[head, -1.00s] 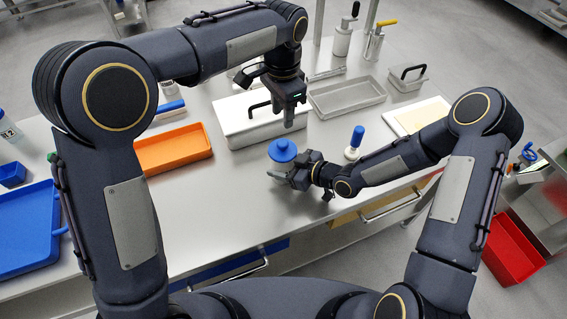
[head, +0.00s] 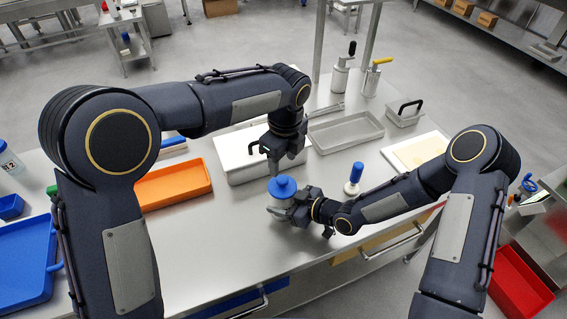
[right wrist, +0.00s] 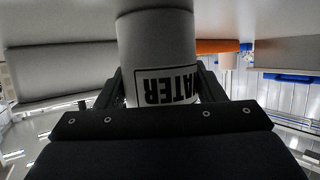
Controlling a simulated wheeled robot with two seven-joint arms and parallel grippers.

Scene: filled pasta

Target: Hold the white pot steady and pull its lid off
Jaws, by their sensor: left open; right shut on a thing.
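The white pot (head: 277,208) stands on the steel table in the head view, with its blue lid (head: 282,187) on top. In the right wrist view the pot (right wrist: 157,45) shows upside-down black lettering ending in "ATER". My right gripper (head: 288,211) is shut on the pot from the right side, with one finger on each side of it in the wrist view. My left gripper (head: 275,167) points down with open jaws just above the lid, at its upper left edge. Whether a finger touches the lid I cannot tell.
A white lidded box (head: 240,170) stands close behind the pot, and an orange tray (head: 174,190) lies to its left. A blue-handled tool (head: 352,187) stands to the right. A grey tray (head: 345,143) is farther back. The table in front is clear.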

